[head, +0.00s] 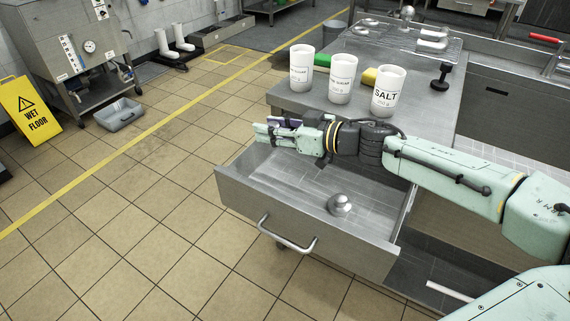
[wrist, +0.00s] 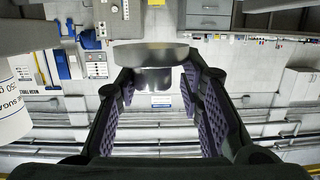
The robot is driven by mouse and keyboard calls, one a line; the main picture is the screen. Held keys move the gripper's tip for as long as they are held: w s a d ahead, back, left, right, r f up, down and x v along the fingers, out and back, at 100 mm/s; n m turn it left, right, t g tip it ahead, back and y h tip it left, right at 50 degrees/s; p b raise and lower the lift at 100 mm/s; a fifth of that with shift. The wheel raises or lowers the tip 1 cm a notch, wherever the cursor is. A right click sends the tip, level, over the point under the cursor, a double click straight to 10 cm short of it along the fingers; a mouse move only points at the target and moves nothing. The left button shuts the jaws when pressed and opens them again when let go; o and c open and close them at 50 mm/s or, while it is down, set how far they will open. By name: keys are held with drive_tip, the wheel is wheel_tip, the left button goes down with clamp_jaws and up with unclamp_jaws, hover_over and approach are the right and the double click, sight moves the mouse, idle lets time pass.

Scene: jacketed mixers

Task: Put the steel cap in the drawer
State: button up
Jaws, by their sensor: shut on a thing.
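The steel cap (wrist: 152,56) shows in the wrist view between my fingertips, with a wide rounded part and a narrower part. My gripper (wrist: 155,82) is shut on it. In the head view my gripper (head: 268,133) is held level above the back left part of the open drawer (head: 290,233); the cap is hard to make out there. The drawer is pulled out from the steel counter, with its bar handle (head: 287,236) at the front. A round, shiny steel piece (head: 340,204) lies inside the drawer towards the front right.
Three white tubs, one a salt tub (head: 388,92), stand on the counter (head: 425,120) behind my arm. Open floor lies left.

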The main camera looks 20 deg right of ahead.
wheel_tip(320, 180, down, 8)
drive_tip(key=b, duration=0.7)
drive_tip(key=shift+w, duration=0.1)
drive_tip(key=shift+r, duration=0.1)
drive_tip(key=shift+f, duration=0.25)
drive_tip(key=shift+f, duration=0.35)
drive_tip(key=o, duration=1.2)
drive_tip(key=shift+o, duration=0.2)
